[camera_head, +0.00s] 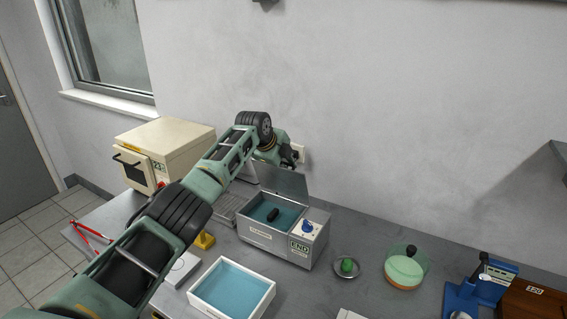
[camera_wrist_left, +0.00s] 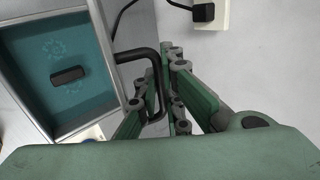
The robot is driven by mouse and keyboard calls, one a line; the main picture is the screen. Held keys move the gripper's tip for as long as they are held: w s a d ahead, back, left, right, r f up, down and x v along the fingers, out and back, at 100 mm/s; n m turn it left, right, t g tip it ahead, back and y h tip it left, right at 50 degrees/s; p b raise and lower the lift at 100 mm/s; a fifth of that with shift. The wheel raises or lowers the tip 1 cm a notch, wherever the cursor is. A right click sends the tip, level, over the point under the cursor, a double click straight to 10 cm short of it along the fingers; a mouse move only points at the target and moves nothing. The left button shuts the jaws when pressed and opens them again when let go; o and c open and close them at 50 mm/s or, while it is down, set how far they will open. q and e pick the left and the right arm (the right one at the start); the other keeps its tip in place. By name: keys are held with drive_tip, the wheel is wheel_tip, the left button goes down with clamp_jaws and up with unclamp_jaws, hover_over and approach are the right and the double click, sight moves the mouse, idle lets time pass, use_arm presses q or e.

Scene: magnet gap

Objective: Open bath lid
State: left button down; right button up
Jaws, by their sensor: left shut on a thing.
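The water bath (camera_head: 268,243) is a metal box with blue water inside and a control panel on its right front. Its grey lid (camera_head: 284,181) stands raised at the back of the bath, tilted up, and the basin is uncovered. My left gripper (camera_head: 292,156) is at the top of the lid, behind the bath. In the left wrist view, the left gripper (camera_wrist_left: 172,95) is shut on the black bent lid handle (camera_wrist_left: 150,65). A dark oblong object (camera_wrist_left: 68,75) shows in the blue basin. The right gripper is not in view.
A cream oven-like box (camera_head: 165,145) stands at the back left. A white tray of blue liquid (camera_head: 270,296) is in front of the bath. A green-topped dish (camera_head: 347,267) and a round green-and-orange container (camera_head: 404,272) stand to the right. A wall socket (camera_wrist_left: 215,12) is close behind.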

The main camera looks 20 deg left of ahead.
use_arm(q)
drive_tip(key=shift+w+d+r, duration=0.2)
drive_tip(key=shift+w+r, duration=0.3)
drive_tip(key=shift+r, duration=0.1)
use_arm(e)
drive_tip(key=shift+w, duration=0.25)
use_arm(q)
drive_tip(key=shift+d+r, duration=0.1)
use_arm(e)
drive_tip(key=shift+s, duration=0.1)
use_arm(q)
drive_tip(key=c, duration=2.2)
unclamp_jaws()
drive_tip(key=v, duration=1.1)
drive_tip(key=shift+s+a, duration=0.35)
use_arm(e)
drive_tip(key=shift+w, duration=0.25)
use_arm(q)
drive_tip(key=shift+s+r, duration=0.15)
drive_tip(key=shift+s, duration=0.05)
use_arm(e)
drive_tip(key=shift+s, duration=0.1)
